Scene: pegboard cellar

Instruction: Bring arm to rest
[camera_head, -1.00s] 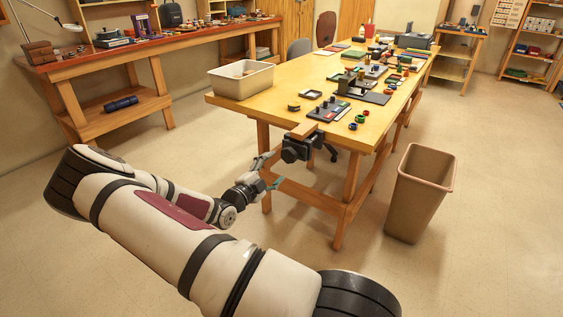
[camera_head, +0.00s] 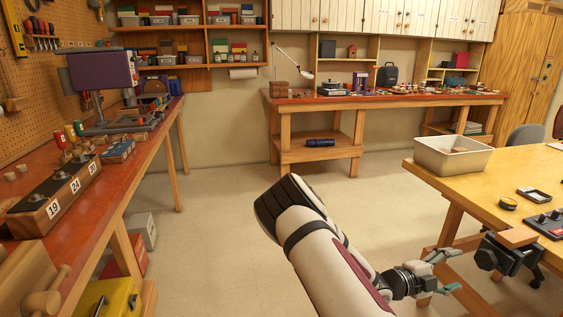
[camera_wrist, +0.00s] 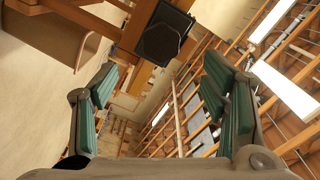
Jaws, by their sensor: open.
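My arm crosses the lower middle of the head view, with my gripper (camera_head: 449,273) low at the right, beside the yellow-topped table (camera_head: 475,190) and its black vise (camera_head: 505,254). In the wrist view my gripper (camera_wrist: 165,105) has its two green-padded fingers wide apart with nothing between them. The vise (camera_wrist: 163,36) shows beyond the fingers at the top of that view, apart from them.
A red-topped bench (camera_head: 85,210) with numbered wooden blocks runs along the left. Another red-topped bench (camera_head: 390,101) stands at the back wall. A white bin (camera_head: 453,158) sits on the yellow table's corner. The floor (camera_head: 225,230) between the benches is clear.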

